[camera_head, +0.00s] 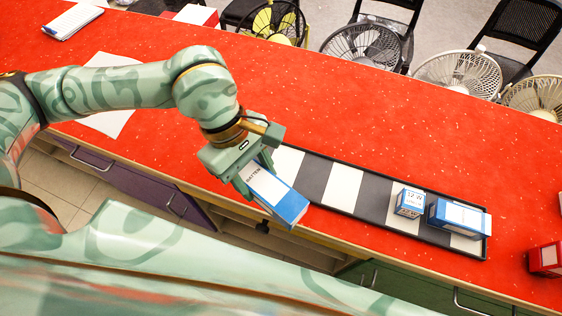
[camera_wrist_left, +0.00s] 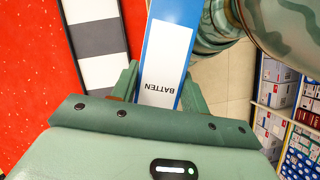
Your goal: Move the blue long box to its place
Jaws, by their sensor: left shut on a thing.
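My left gripper (camera_head: 256,174) is shut on a long blue and white box (camera_head: 286,205) with "BATTEN" lettering. The same box (camera_wrist_left: 172,45) shows between the fingers in the left wrist view. It is held in the air at the counter's front edge, left of a striped tray (camera_head: 343,187) with a dark rim. The tray has grey and white bands. A small blue and white box (camera_head: 410,202) and another long blue and white box (camera_head: 458,219) stand in its right part. My right gripper is not seen.
The red counter (camera_head: 330,95) is mostly clear behind the tray. A red box (camera_head: 546,259) stands at the far right. A notepad (camera_head: 72,21) and a white sheet (camera_head: 108,122) lie at the left. Fans (camera_head: 362,45) and chairs stand beyond the counter.

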